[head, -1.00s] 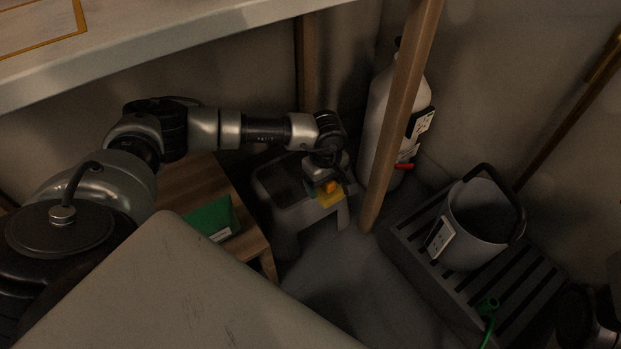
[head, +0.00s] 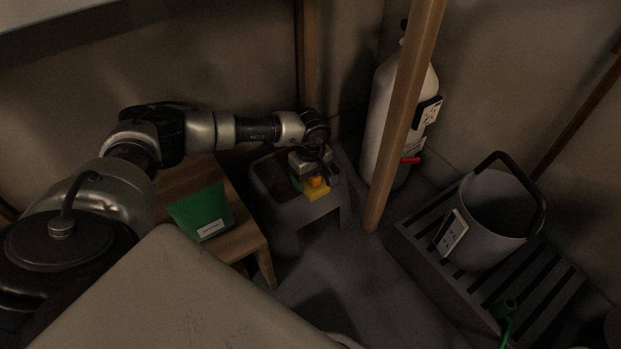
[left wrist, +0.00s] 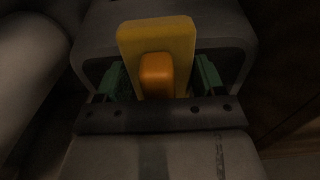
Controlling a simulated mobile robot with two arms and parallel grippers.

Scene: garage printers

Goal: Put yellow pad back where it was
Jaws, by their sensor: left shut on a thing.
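The yellow pad (head: 318,194) has an orange grip on its back. My left gripper (head: 314,181) is shut on it and holds it at the grey step stool (head: 265,190), near the stool's right front side. In the left wrist view the yellow pad (left wrist: 180,35) stands beyond the orange grip, which sits between the green fingers of my left gripper (left wrist: 158,80). Whether the pad touches the stool cannot be told. My right gripper cannot be made out.
A wooden stool with a green box (head: 203,212) stands left of the grey stool. A wooden post (head: 400,115) and a white cylinder (head: 380,120) stand close on the right. A grey bucket (head: 485,220) stands on a slatted platform (head: 415,242).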

